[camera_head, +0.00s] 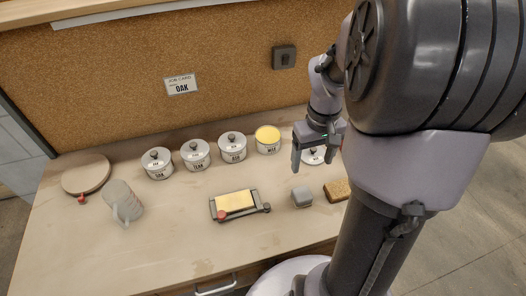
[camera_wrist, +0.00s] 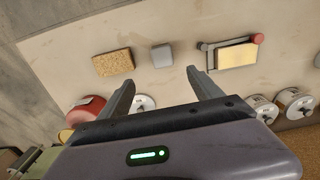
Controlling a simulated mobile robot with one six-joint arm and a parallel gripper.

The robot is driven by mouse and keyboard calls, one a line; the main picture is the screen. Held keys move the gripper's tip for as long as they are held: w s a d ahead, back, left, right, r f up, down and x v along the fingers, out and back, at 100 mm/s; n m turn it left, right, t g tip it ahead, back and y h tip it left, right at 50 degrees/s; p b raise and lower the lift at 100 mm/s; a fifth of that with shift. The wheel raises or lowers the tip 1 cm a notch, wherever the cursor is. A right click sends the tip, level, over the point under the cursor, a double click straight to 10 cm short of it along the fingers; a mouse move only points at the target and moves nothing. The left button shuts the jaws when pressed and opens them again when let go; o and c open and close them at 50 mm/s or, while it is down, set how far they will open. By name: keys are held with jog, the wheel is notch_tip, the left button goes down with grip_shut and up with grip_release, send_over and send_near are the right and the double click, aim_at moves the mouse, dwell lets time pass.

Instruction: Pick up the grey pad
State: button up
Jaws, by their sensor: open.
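The grey pad (camera_head: 302,196) is a small block lying on the bench, between the press with the yellowish sheet and a brown sponge-like block. In the wrist view the grey pad (camera_wrist: 162,55) shows just beyond the fingertips, roughly centred between them. My gripper (camera_head: 314,158) is open and empty, above the bench and behind the pad in the head view. Its two spread fingers (camera_wrist: 161,78) also show in the wrist view, apart from the pad.
The brown block (camera_head: 338,190) lies right of the pad, the small press (camera_head: 236,204) left of it. A loose lid (camera_head: 313,155) lies under my gripper. A jug (camera_head: 123,201) stands left. The front middle is bare.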

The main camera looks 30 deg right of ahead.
aim_at(303, 193)
notch_tip(303, 193, down, 12)
jog(key=b, duration=0.5)
jog(key=shift+s, duration=0.15)
jog(key=f+b, duration=0.1)
jog(key=f, duration=0.1)
jog(key=f+b, duration=0.2)
jog(key=f, duration=0.1)
jog(key=shift+w+a+f+b, duration=0.25)
jog(key=shift+w+f+b, duration=0.05)
jog(key=shift+f+b, duration=0.05)
jog(key=shift+r, duration=0.15)
